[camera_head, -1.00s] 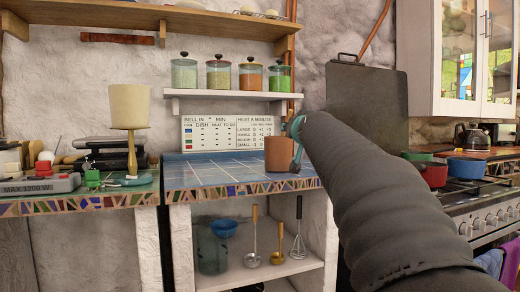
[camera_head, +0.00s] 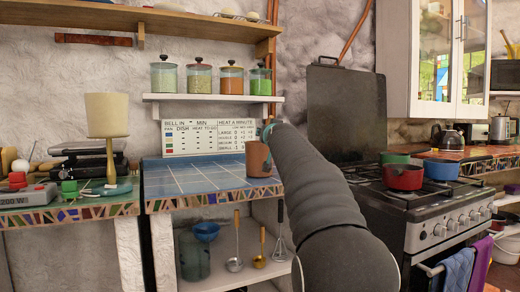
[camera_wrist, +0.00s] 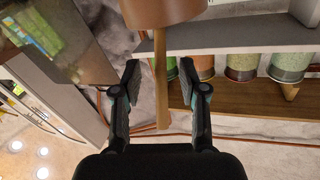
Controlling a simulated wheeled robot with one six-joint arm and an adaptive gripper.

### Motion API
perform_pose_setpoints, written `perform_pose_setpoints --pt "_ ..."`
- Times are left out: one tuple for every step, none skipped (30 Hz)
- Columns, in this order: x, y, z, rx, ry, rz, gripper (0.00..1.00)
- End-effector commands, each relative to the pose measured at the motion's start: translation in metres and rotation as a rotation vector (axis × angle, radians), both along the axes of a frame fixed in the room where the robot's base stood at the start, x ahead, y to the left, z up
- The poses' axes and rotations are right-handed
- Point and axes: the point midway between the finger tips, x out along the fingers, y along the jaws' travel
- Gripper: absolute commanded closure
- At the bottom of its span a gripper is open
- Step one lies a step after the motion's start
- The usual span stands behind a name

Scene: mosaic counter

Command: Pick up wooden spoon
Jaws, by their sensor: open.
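The wooden spoon (camera_wrist: 161,90) shows in the wrist view as a long, pale brown stick. It stands in a brown pot (camera_wrist: 160,10), which is upside down in this view. My gripper (camera_wrist: 161,72) is open, with one finger on each side of the stick and visible gaps between. In the head view the brown pot (camera_head: 257,158) stands at the right end of the blue tiled counter (camera_head: 190,178). My gripper (camera_head: 268,131) is at the pot's upper right there, mostly hidden by my arm. I cannot make out the spoon in the head view.
A white shelf (camera_head: 190,98) with several lidded jars is above the counter. A dark upright panel (camera_head: 345,110) and a stove (camera_head: 420,212) with a red pot (camera_head: 403,176) are to the right. A pale lamp (camera_head: 107,118) stands at left.

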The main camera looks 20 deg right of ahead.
Motion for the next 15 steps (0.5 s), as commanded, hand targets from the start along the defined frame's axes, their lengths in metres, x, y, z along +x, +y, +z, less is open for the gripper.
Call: perform_pose_setpoints --pt "0.008 -0.001 0.003 0.0 0.001 0.0 0.57" --pt "0.011 -0.002 0.002 0.0 0.001 0.0 0.57" --pt "0.015 -0.003 0.002 0.001 0.001 0.0 0.57" --pt "0.017 -0.004 0.002 0.001 0.0 0.0 0.57" --pt "0.019 -0.005 0.002 0.001 0.0 0.0 0.57" --pt "0.022 -0.005 0.001 0.0 0.0 -0.001 0.57" --pt "0.023 -0.006 0.001 0.0 0.0 -0.001 0.57" --pt "0.024 -0.006 0.001 0.0 0.0 -0.001 0.57" --pt "0.025 -0.006 0.001 0.0 0.0 -0.001 0.57" --pt "0.025 -0.006 0.001 0.0 0.0 -0.001 0.57" --pt "0.025 -0.006 0.001 0.0 0.0 -0.001 0.57" --pt "0.025 -0.006 0.0 0.0 0.0 -0.001 0.57" --pt "0.025 -0.006 0.0 0.0 0.0 -0.001 0.57" --pt "0.024 -0.006 0.0 0.0 0.0 -0.001 0.57" --pt "0.024 -0.006 0.0 0.0 0.0 -0.001 0.57"
